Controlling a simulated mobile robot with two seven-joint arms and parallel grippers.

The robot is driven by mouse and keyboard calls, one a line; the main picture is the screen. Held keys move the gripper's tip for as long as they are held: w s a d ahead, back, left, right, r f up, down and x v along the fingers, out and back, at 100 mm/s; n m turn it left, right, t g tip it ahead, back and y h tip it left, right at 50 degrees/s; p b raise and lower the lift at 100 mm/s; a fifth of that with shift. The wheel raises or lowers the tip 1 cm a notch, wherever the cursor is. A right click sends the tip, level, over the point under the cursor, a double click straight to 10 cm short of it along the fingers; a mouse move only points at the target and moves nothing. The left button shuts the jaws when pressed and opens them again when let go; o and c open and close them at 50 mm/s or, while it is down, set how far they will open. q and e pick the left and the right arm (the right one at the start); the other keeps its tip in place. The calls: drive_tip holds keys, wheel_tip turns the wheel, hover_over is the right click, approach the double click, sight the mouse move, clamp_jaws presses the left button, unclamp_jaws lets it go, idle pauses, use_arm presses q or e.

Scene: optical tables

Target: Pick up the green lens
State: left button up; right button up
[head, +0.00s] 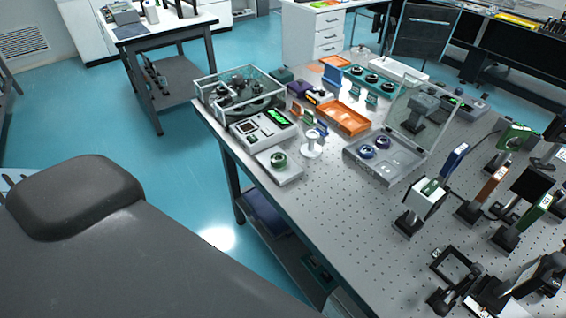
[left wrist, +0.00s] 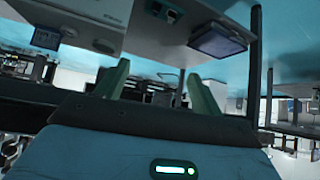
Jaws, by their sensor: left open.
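The green lens (head: 278,160) is a small dark-green ring on a flat light-grey block near the left edge of the perforated optical table (head: 300,205). My left arm fills the lower left of the head view, but its gripper is outside that view. In the left wrist view my left gripper (left wrist: 158,72) is open, its two pale green fingers apart with nothing between them. The green lens cannot be made out in the wrist view. My right gripper shows in neither view.
Behind the green lens stand a device with a green display (head: 265,128) and a clear-walled box (head: 240,92). A white stand (head: 312,146) is to its right. A clear-lidded case (head: 385,165) holds two blue lenses (head: 367,152). Several optical mounts crowd the right. The table's near-left part is clear.

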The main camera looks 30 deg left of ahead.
use_arm(q)
drive_tip(key=w+a+r+n+t+y, duration=0.1)
drive_tip(key=w+a+r, duration=0.3)
drive_tip(key=w+r, duration=0.45)
drive_tip(key=n+t+y+p, duration=0.1)
drive_tip(key=n+t+y, duration=0.2)
drive_tip(key=t, duration=0.1)
approach(278, 158)
drive_tip(key=shift+w+a+r, duration=0.1)
drive_tip(key=shift+w+a, duration=0.1)
drive_tip(key=shift+w, duration=0.3)
drive_tip(key=shift+x, duration=1.25)
drive_tip(key=shift+p+x, duration=0.35)
drive_tip(key=shift+x, duration=2.05)
drive_tip(key=shift+w+d+f, duration=0.15)
drive_tip(key=shift+f, duration=0.15)
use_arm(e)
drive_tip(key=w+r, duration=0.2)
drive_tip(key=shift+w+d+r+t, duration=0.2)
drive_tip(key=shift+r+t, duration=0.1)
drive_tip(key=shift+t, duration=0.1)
